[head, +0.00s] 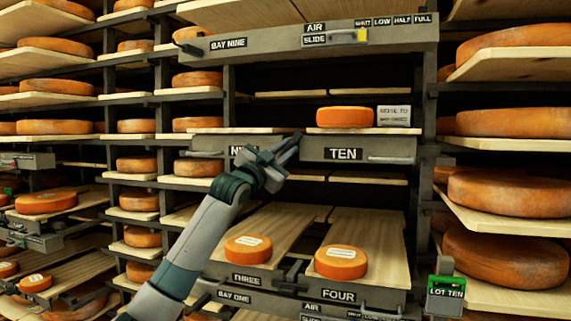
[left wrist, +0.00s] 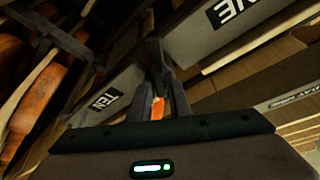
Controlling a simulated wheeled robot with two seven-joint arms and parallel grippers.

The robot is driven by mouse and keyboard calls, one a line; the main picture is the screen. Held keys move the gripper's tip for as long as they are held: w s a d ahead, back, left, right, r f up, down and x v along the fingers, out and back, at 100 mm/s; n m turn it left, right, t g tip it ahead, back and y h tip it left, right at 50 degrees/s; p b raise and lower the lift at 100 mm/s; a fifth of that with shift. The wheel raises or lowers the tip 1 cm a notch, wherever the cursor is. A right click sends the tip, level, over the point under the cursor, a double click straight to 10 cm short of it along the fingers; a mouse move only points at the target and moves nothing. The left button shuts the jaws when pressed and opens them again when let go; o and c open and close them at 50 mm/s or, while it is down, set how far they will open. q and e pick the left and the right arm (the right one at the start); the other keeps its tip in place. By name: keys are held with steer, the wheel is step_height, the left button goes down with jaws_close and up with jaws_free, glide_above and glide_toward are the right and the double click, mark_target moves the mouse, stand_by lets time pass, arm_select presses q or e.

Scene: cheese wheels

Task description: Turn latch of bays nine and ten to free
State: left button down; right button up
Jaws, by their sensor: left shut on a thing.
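The boards of bay nine (head: 210,144) and bay ten (head: 345,150) sit side by side at mid height in the rack. The dark latch stands between their fronts, mostly hidden by my gripper in the head view; it shows as a dark upright bar in the left wrist view (left wrist: 154,52). My left gripper (head: 290,149) reaches up from below and is shut on the latch. A small orange patch (left wrist: 157,107) shows between its fingers. I cannot tell exactly how the latch is turned. My right gripper is not in view.
An orange cheese wheel (head: 344,117) and a grey label card (head: 393,115) stand on board ten. Below, boards three and four each hold a cheese wheel (head: 248,249). An air slide with a yellow tab (head: 362,35) is above. A green lot box (head: 445,288) hangs at right.

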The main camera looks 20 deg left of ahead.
arm_select(q)
steer(key=n, duration=0.1)
steer(key=n+y+b, duration=0.1)
steer(key=n, duration=0.1)
steer(key=n+t+y+b, duration=0.1)
steer(key=n, duration=0.1)
steer(key=shift+d+f, duration=0.15)
steer(key=shift+f, duration=0.15)
steer(key=n+y+b, duration=0.1)
steer(key=n+y, duration=0.1)
steer(key=n, duration=0.1)
steer(key=shift+r, duration=0.1)
steer(key=shift+r+n+y+b, duration=0.1)
steer(key=shift+n+y+b, duration=0.3)
steer(key=shift+n, duration=0.4)
steer(key=c, duration=1.7)
jaws_free()
